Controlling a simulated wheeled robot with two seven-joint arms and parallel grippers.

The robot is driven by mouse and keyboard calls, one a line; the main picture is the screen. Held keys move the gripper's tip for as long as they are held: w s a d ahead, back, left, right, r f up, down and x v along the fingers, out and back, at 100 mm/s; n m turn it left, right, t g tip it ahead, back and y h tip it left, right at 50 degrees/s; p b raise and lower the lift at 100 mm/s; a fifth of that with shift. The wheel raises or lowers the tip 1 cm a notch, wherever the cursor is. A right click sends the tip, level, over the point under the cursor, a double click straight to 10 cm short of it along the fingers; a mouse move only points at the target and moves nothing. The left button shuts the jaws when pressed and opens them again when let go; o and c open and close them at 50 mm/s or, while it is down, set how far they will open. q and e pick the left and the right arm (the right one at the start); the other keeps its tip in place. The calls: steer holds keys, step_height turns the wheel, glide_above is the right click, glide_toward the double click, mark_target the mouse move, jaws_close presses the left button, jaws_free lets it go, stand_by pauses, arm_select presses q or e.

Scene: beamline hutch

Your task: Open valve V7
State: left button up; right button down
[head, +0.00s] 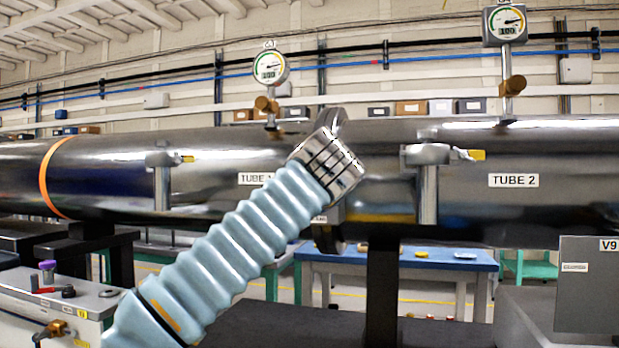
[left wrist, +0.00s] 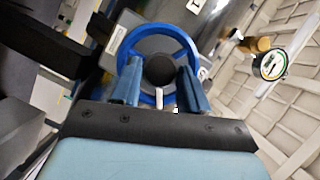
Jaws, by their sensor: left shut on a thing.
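A blue handwheel (left wrist: 180,38) with a dark round hub (left wrist: 159,70) fills the upper middle of the left wrist view. My left gripper (left wrist: 160,84) has its two blue fingers at the wheel, one on each side of the hub, and is shut on the wheel. A short pale bar shows between the fingers below the hub. No V7 label is readable. In the head view my left arm reaches from the lower left to the pipe; its wrist hides the fingers and the wheel. My right gripper is in neither view.
The large steel pipe (head: 210,165) spans the head view, with a gauge (head: 269,68) above it and another gauge (head: 506,24) to the right. A box marked V9 (head: 587,290) stands lower right. A grey cabinet (head: 50,295) is lower left; a blue table (head: 400,259) stands behind.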

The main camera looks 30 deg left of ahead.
arm_select(q)
steer(key=n+h, duration=0.1)
steer(key=n, duration=0.1)
steer(key=n+h, duration=0.2)
steer(key=n, duration=0.1)
steer(key=n+h, duration=0.2)
steer(key=n, duration=0.1)
steer(key=shift+a+r+g, duration=0.2)
steer(key=shift+a+g, duration=0.1)
steer(key=shift+n, duration=0.3)
stand_by(0.4)
steer(key=o, duration=1)
steer(key=shift+o, duration=0.2)
steer(key=shift+s+r, duration=0.1)
steer(key=shift+s, duration=0.05)
